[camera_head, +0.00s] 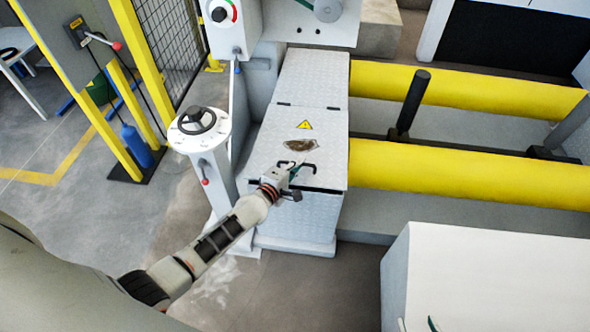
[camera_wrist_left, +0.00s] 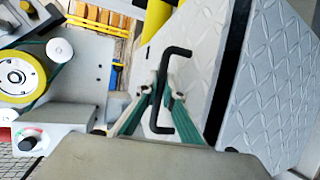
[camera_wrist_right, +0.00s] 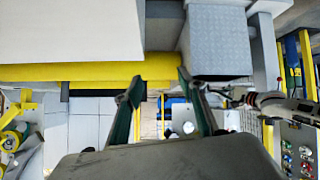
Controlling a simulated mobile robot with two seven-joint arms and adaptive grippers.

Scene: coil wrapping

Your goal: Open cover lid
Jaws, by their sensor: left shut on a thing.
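The cover lid (camera_head: 322,150) is a grey tread-plate panel with a yellow warning sign and a brown stain. It lies flat or nearly flat on its box, with hinges at the far side. A black bar handle (camera_head: 309,167) sits near its front edge; the handle (camera_wrist_left: 184,125) also crosses the left wrist view. My left gripper (camera_head: 291,173) is shut on this handle, its green fingers (camera_wrist_left: 162,94) on either side of the bar. A dark strip shows along the lid's edge. My right gripper (camera_wrist_right: 158,88) is open and empty, away from the lid.
Yellow rails (camera_head: 430,172) run to the right. A white block (camera_head: 490,280) fills the lower right. Floor in front of the box (camera_head: 300,290) is clear.

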